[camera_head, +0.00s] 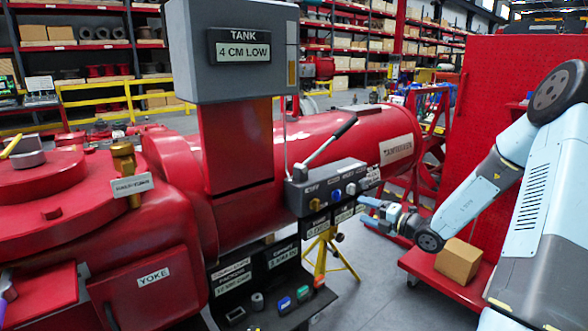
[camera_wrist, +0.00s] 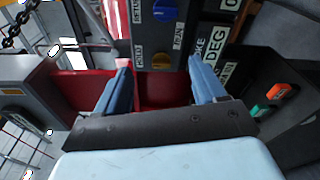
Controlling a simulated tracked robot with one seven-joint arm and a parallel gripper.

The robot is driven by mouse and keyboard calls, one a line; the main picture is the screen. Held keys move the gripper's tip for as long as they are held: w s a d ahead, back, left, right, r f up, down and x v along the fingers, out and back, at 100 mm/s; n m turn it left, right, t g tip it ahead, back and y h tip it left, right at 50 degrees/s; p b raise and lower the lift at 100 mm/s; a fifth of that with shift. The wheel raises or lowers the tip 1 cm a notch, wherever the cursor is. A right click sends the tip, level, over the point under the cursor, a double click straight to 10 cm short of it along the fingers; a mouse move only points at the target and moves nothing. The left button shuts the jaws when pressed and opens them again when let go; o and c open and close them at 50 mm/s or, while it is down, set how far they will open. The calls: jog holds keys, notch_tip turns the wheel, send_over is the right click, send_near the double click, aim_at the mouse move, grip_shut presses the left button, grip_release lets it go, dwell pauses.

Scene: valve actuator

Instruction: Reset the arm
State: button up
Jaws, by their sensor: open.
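My gripper (camera_head: 368,211) is at the end of my light-blue arm, in the right half of the head view. It is near the right end of the grey control block (camera_head: 326,185) on the red actuator (camera_head: 250,165). In the wrist view my gripper (camera_wrist: 160,80) shows two blue fingers spread apart with nothing between them. Beyond the fingers are red surfaces and a dark panel with a blue knob (camera_wrist: 165,9) and white labels. I cannot tell whether a finger touches the block.
A grey tank box (camera_head: 238,50) reads "4 CM LOW". A lever (camera_head: 330,140) rises from the control block. A black tray (camera_head: 275,305) with small coloured parts is below. A cardboard box (camera_head: 458,261) sits on a red cart near my arm. Grey floor lies between.

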jog(key=s+a+r+n+g+h, duration=0.1)
jog(key=s+a+r+n+g, duration=0.45)
jog(key=s+n, duration=0.5)
jog(key=s+a+r+n+g+h, duration=0.2)
jog(key=s+a+r+n+g, duration=0.45)
jog(key=n, duration=0.75)
jog(key=s+d+r+n+t+h, duration=0.2)
jog(key=s+d+r+n+h, duration=0.2)
jog(key=s+n, duration=0.5)
jog(key=s+d+r+n+t+h, duration=0.2)
jog(key=s+d+r+n+h, duration=0.2)
jog(key=s+n, duration=0.5)
jog(key=shift+s+r+t+h, duration=0.4)
jog(key=shift+s+r, duration=0.15)
jog(key=shift+s, duration=0.35)
jog(key=shift+c, duration=0.3)
